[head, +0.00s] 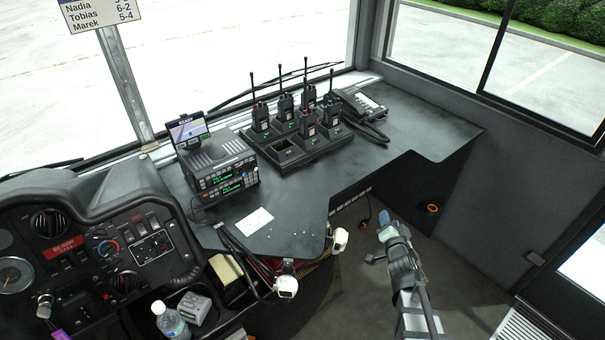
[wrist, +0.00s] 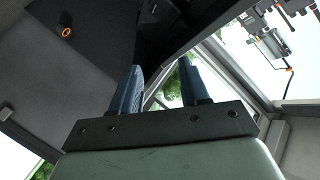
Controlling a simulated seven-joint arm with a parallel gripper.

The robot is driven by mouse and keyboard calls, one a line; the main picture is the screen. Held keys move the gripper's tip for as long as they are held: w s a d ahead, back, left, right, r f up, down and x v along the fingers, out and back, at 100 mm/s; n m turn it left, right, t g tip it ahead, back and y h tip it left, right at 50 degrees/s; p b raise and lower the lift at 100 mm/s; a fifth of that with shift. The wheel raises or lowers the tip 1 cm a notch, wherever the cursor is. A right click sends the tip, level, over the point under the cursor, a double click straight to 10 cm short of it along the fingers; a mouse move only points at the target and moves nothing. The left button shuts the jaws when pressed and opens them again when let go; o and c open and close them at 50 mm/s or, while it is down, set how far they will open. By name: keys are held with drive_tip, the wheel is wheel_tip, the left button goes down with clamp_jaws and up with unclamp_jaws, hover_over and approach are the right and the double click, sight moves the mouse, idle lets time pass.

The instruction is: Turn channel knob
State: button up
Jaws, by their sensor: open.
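Two stacked black radio units (head: 226,178) with green displays stand on the dark desk. Knobs on their fronts are too small to make out, so I cannot tell which is the channel knob. My gripper (head: 386,223) is in front of the desk's right part, over the floor, well apart from the radio units. Its two blue fingers also show in the wrist view (wrist: 160,66), apart with nothing between them. The stacked units cannot be made out in the wrist view.
A charger tray (head: 300,151) with several handheld radios stands right of the units, beside a desk phone (head: 361,102). A small screen (head: 189,129) is above the units. A white card (head: 254,221) lies in front. The desk (head: 413,130) is clear at right.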

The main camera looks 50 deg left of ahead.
sight(244, 175)
drive_tip(key=s+a+r+n+g+y, duration=0.2)
drive_tip(key=s+a+r+y, duration=0.2)
drive_tip(key=s+a+r, duration=0.4)
drive_tip(key=s+a+r+n+g+y, duration=0.1)
drive_tip(key=s+a+g, duration=0.2)
drive_tip(key=s, duration=0.4)
drive_tip(key=s+a+r+n+g+y, duration=0.1)
drive_tip(key=s+a+r+g, duration=0.1)
drive_tip(key=s, duration=0.5)
drive_tip(key=s+a+r+n+g, duration=0.1)
drive_tip(key=s+a+n+g, duration=0.1)
drive_tip(key=s+a+g, duration=0.2)
drive_tip(key=shift+s+a+r+y, duration=0.15)
drive_tip(key=shift+s+a, duration=0.15)
drive_tip(key=shift+s, duration=0.3)
drive_tip(key=shift+s+a+r+y, duration=0.1)
drive_tip(key=shift+s+a, duration=0.2)
drive_tip(key=shift+s, duration=0.3)
drive_tip(key=shift+s+a+r+y, duration=0.15)
drive_tip(key=shift+s+a, duration=0.15)
drive_tip(key=shift+s, duration=0.3)
drive_tip(key=a, duration=1.3)
drive_tip(key=shift+s+a, duration=0.3)
drive_tip(key=shift+a, duration=0.05)
drive_tip(key=shift+c, duration=0.3)
clamp_jaws()
